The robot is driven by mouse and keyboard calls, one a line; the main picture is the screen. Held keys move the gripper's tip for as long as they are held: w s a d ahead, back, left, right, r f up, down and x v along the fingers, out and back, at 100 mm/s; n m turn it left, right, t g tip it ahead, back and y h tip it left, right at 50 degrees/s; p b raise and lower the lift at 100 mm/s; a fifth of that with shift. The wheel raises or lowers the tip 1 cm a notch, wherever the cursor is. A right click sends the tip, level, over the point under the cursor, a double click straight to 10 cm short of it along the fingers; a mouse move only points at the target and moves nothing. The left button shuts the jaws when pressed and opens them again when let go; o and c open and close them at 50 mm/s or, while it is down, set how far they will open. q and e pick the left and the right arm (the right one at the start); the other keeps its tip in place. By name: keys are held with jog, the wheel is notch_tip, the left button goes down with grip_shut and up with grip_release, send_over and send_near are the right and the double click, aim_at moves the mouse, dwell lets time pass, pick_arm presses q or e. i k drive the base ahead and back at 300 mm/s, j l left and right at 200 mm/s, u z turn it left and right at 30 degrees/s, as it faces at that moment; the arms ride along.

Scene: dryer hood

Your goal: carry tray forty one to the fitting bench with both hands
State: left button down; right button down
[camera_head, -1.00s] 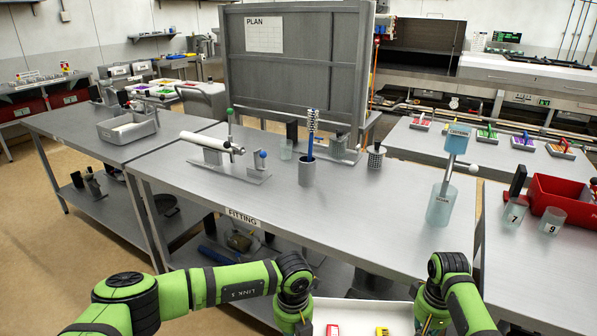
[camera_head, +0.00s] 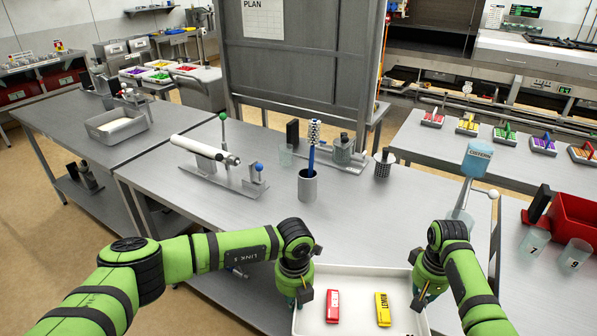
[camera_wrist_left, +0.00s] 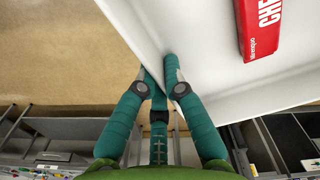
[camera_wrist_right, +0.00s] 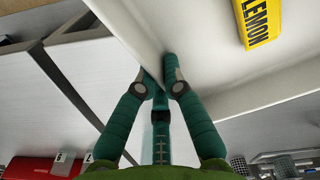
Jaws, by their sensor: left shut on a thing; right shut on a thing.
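The white tray (camera_head: 358,308) is in the lower middle of the head view, in front of the fitting bench (camera_head: 385,215) and overlapping its front edge in the picture. A red box (camera_head: 332,306) and a yellow box (camera_head: 383,309) marked LEMON lie in it. My left gripper (camera_head: 296,298) is shut on the tray's left wall; the left wrist view shows its fingers (camera_wrist_left: 160,78) on either side of the rim. My right gripper (camera_head: 419,296) is shut on the right wall, also seen in the right wrist view (camera_wrist_right: 161,76). I cannot tell whether the tray touches the bench.
A red bin (camera_head: 575,222) stands at right.

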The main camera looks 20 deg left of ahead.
aim_at(368, 241)
jog(key=i, duration=0.95)
